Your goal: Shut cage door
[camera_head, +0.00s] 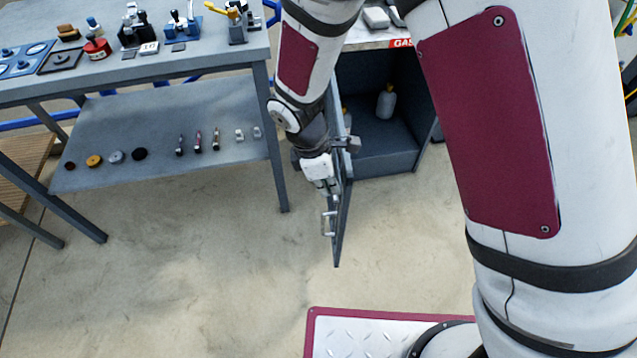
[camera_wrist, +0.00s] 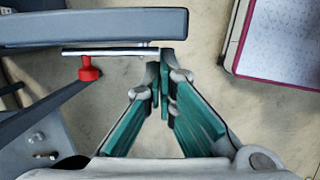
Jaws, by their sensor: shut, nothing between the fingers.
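The cage door (camera_head: 342,225) stands open in the head view, seen nearly edge-on as a thin dark panel swung out from the grey cabinet (camera_head: 432,110). A metal handle (camera_head: 326,223) shows on its left face. My gripper (camera_head: 331,196) is at the left side of the door, just above that handle; I cannot tell whether it touches. In the wrist view my gripper (camera_wrist: 165,68) is shut and empty, its teal-padded fingers together. Their tips are close to the end of a flat metal strip (camera_wrist: 115,51) with a red knob (camera_wrist: 88,69).
One bench leg (camera_head: 272,140) is near my gripper. The floor below the door is clear.

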